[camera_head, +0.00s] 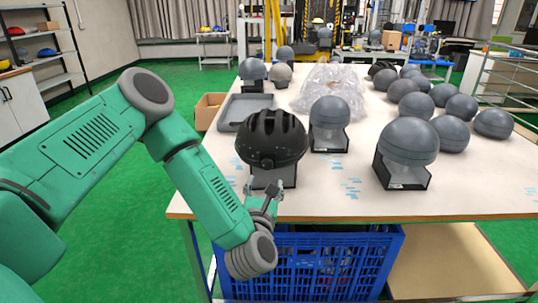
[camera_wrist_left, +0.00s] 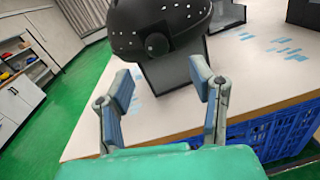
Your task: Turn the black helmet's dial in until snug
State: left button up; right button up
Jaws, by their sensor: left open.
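The black helmet (camera_head: 272,138) sits on a dark stand (camera_head: 284,176) near the table's front left edge. In the left wrist view the black helmet (camera_wrist_left: 160,22) fills the top middle, and its round dark dial (camera_wrist_left: 157,44) shows on the near side. My left gripper (camera_head: 264,188) is in front of and just below the helmet in the head view. In the left wrist view its two fingers (camera_wrist_left: 161,78) are spread apart with nothing between them. The dial lies beyond the fingertips, apart from them. My right gripper is not in view.
Grey head forms on stands (camera_head: 408,140) and (camera_head: 330,112) stand to the right of the helmet. Several loose grey domes lie at the table's right. A grey tray (camera_head: 228,122) and crumpled clear plastic (camera_head: 330,88) lie behind. A blue crate (camera_head: 310,265) sits under the table.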

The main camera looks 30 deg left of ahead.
aim_at(266, 167)
pick_arm(q)
jog(key=x, duration=0.3)
jog(key=a+x, duration=0.1)
jog(key=x, duration=0.3)
jog(key=shift+s+f, duration=0.15)
jog(key=shift+f, duration=0.05)
jog(key=shift+w+r, duration=0.1)
jog(key=shift+w, duration=0.55)
jog(key=shift+w+d, duration=0.1)
jog(key=shift+a, duration=0.3)
grip_shut()
